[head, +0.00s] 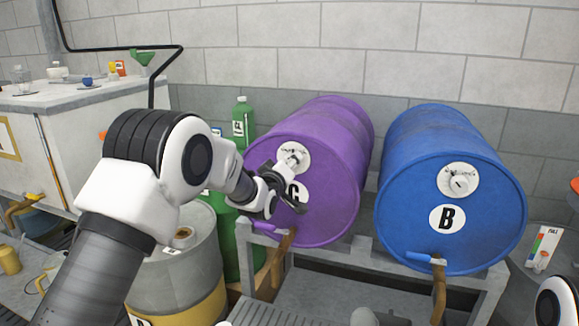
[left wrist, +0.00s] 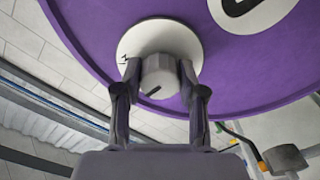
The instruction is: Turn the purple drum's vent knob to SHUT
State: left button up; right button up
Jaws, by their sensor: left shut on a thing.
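The purple drum (head: 322,130) lies on its side on a rack, with a round white "C" label on its end. Its grey vent knob (left wrist: 158,80) sits on a white round dial plate (left wrist: 146,36); the plate also shows in the head view (head: 293,155). My left gripper (head: 283,178) is at the drum's end. In the left wrist view its two fingers stand on either side of the knob, shut on it. A dark pointer mark on the knob slants toward the lower left of that view. The dial's words are mostly hidden or too small to read. My right gripper is out of view.
A blue drum (head: 432,145) marked "B" lies to the right, with its own knob (head: 459,181). Taps (head: 270,230) hang below the drums. A grey drum (head: 178,265) and a green bottle (head: 243,122) stand left of the rack (head: 345,258).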

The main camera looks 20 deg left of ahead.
pick_arm(q)
jog(key=n, duration=0.4)
jog(key=shift+n+b, duration=0.3)
jog(key=shift+n, duration=2.3)
jog(key=o, duration=1.1)
jog(key=shift+o, duration=0.2)
jog(key=shift+s, duration=0.1)
jog(key=s, duration=1.1)
jog(key=shift+s+a, duration=0.2)
jog(key=shift+s, duration=0.2)
jog(key=shift+f, duration=0.15)
